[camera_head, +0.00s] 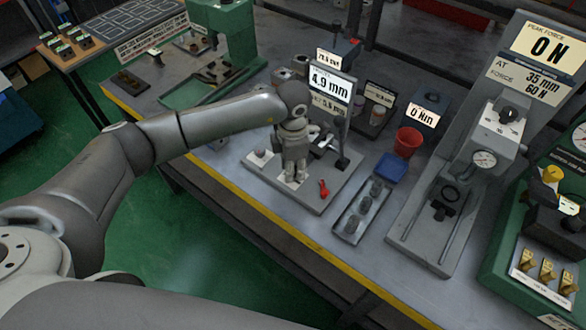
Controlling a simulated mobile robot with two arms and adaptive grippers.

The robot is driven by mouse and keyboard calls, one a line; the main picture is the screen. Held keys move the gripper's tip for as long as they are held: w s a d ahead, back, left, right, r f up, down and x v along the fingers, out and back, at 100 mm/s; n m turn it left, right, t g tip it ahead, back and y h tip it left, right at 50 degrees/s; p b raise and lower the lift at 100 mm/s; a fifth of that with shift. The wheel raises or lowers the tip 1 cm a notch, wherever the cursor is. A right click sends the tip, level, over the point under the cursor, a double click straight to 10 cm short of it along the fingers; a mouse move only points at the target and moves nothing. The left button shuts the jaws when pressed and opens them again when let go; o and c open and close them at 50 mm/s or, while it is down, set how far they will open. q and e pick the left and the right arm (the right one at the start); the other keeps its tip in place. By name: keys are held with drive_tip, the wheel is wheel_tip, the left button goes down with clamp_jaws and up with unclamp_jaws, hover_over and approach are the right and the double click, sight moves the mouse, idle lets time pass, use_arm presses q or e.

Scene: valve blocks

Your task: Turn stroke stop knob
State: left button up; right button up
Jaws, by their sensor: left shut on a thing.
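My left arm reaches in from the left, and its left gripper (292,176) points down over the near part of a grey fixture plate (312,196). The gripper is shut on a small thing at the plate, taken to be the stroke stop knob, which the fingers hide. A pale label shows around the fingertips. A display (330,82) behind the gripper reads 4.9 mm, with a second, partly covered line below it. A small red part (323,188) lies just right of the gripper. My right gripper is not in view.
Right of the fixture are a tray with several dark knobs (351,226), a blue bin (390,168), a red cup (407,142) and a tall force tester (411,240) with "0 N" on its panel. A green press (236,35) stands at the back left. The yellow bench edge (232,196) runs in front.

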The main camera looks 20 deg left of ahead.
use_arm(q)
drive_tip(key=n+b, duration=0.1)
drive_tip(key=n, duration=0.3)
drive_tip(key=shift+n+b, duration=0.3)
drive_tip(key=shift+b, duration=0.05)
drive_tip(key=shift+n+b, duration=0.55)
drive_tip(key=shift+n, duration=1.45)
drive_tip(key=o, duration=1)
drive_tip(key=shift+r, duration=0.1)
wheel_tip(320, 180, up, 12)
drive_tip(key=shift+f, duration=0.1)
